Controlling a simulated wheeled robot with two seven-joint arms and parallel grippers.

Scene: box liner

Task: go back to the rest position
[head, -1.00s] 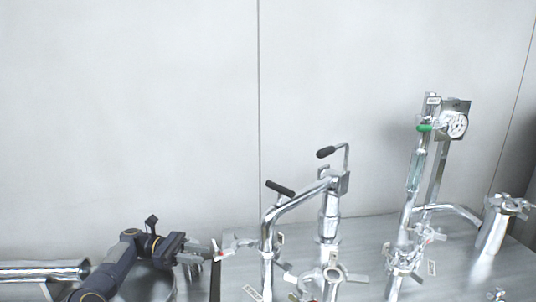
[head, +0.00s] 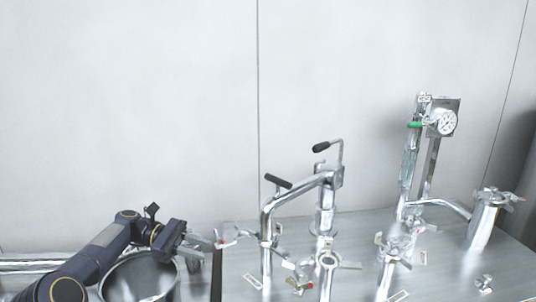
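My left gripper (head: 198,248) is at the lower left, at the end of my dark arm that comes in from the lower left corner. Its two grey fingers look apart, with nothing seen between them. It is above the right side of a round metal pot (head: 140,279), which the arm partly hides. The fingertips are just left of a small metal clamp with a red tip (head: 219,240). I cannot tell whether they touch it. My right gripper is not in view.
A steel table (head: 345,285) carries bent pipework with black handles (head: 279,181), a column with a gauge (head: 446,122) and a metal canister (head: 484,220). A horizontal metal tube (head: 30,265) lies at the far left. The space above the table's left side is free up to the wall.

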